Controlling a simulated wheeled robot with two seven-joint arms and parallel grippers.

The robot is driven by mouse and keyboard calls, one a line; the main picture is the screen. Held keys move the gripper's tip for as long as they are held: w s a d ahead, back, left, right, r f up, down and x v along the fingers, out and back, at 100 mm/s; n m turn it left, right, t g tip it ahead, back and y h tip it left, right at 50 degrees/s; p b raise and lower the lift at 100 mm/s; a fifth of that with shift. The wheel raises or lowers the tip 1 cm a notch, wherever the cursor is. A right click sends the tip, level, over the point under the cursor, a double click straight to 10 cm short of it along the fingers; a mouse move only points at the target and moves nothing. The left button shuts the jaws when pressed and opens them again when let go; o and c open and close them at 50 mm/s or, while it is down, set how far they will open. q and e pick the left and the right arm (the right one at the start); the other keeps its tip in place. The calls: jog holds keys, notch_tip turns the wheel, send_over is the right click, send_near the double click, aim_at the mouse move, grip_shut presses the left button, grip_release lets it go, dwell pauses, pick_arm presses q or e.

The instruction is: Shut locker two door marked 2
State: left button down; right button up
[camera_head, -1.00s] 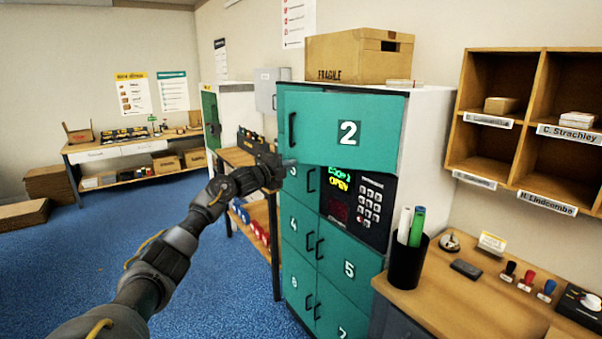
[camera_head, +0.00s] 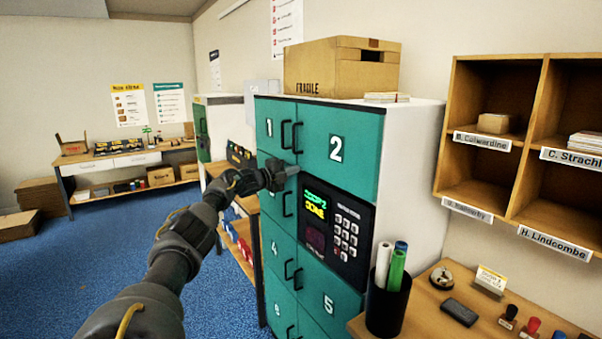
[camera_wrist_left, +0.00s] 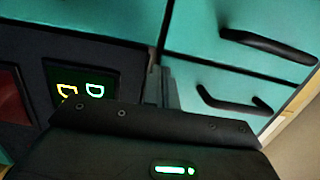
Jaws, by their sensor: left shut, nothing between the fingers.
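The locker two door (camera_head: 358,150) is teal with a white 2 plate and a black handle on its left edge. It sits flush with the locker front, closed. My left gripper (camera_head: 294,170) is shut and empty at the door's lower left corner, just above the keypad panel. Whether its fingertips touch the door, I cannot tell. In the left wrist view the shut fingers (camera_wrist_left: 162,85) are in front of the teal doors and panel. The panel display (camera_head: 314,203) shows green and yellow text, the lower line reading DONE. My right gripper is not in view.
Locker door 1 (camera_head: 268,127) is beside it, also closed. A FRAGILE carton (camera_head: 315,68) stands on top of the locker. A counter (camera_head: 430,312) at right holds a black pen cup (camera_head: 387,305). Wooden pigeonholes (camera_head: 535,200) hang on the right wall. Blue floor is open at left.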

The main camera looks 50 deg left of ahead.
pick_arm(q)
jog(key=shift+w+d+r, duration=0.1)
jog(key=shift+w+r, duration=0.25)
jog(key=shift+w, duration=0.05)
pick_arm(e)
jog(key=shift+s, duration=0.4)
pick_arm(q)
jog(key=shift+d+r, duration=0.1)
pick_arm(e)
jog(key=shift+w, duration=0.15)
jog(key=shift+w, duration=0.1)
